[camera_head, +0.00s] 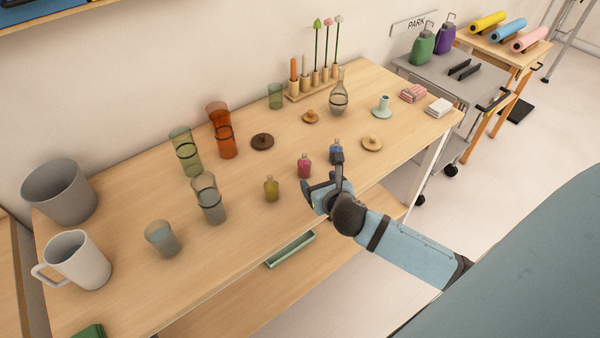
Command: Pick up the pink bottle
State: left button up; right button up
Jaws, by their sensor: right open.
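The pink bottle (304,166) is a small, dark pink bottle standing upright on the wooden table (255,215) near its front edge. A yellow bottle (271,188) stands to its left and a blue bottle (336,152) to its right. My right gripper (322,178) is open at the table's front edge, just right of and in front of the pink bottle, with nothing seen between its fingers. It partly covers the lower part of the blue bottle. I cannot tell whether it touches either bottle. My left gripper is not in view.
Several tinted glasses, such as a clear grey one (208,198), stand left. A glass carafe (339,97) and a wooden holder with sticks (314,84) stand at the back. A grey bin (60,191) and white mug (76,260) stand far left.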

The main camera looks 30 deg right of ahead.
aim_at(303, 163)
jog(key=x, duration=1.3)
jog(key=shift+w+d, duration=0.25)
jog(key=shift+w, duration=0.05)
jog(key=shift+c, duration=0.5)
jog(key=c, duration=1)
